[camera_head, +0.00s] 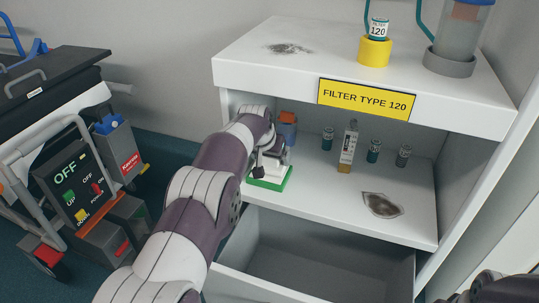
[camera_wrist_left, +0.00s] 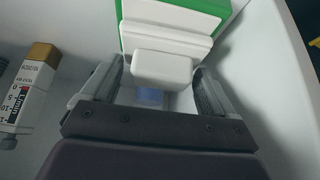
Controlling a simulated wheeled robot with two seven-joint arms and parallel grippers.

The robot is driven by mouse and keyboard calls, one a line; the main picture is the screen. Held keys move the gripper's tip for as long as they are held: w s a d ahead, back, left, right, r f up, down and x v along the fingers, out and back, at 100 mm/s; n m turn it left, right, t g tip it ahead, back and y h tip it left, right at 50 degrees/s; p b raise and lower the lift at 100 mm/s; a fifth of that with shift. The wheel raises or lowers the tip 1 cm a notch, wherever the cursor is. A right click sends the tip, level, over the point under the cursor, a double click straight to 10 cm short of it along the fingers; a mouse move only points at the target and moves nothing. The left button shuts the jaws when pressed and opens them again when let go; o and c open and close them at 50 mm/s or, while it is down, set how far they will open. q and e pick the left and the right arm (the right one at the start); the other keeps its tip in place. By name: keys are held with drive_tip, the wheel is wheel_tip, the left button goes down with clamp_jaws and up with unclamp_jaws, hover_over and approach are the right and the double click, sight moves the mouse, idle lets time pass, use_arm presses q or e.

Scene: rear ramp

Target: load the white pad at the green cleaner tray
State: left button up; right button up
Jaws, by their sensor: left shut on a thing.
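The green cleaner tray (camera_head: 268,183) sits at the left end of the cabinet's middle shelf. It also shows at the top of the left wrist view (camera_wrist_left: 227,8). The white pad (camera_head: 273,167) is at the tray, and its pale block (camera_wrist_left: 160,68) lies between my left fingers. My left gripper (camera_head: 258,166) is shut on the white pad, with the arm reaching in from below. In the left wrist view the pad overlaps the tray, and I cannot tell whether it is fully seated. My right gripper is not in view.
On the shelf (camera_head: 330,205) stand an orange-topped blue container (camera_head: 287,128), a tan-and-white tester (camera_head: 348,147) and several small bottles (camera_head: 373,151). A grey stain (camera_head: 382,205) lies front right. An open drawer (camera_head: 310,265) is below. A cart (camera_head: 75,185) stands left.

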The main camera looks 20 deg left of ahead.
use_arm(q)
drive_tip(key=shift+f, duration=0.55)
idle(1.3)
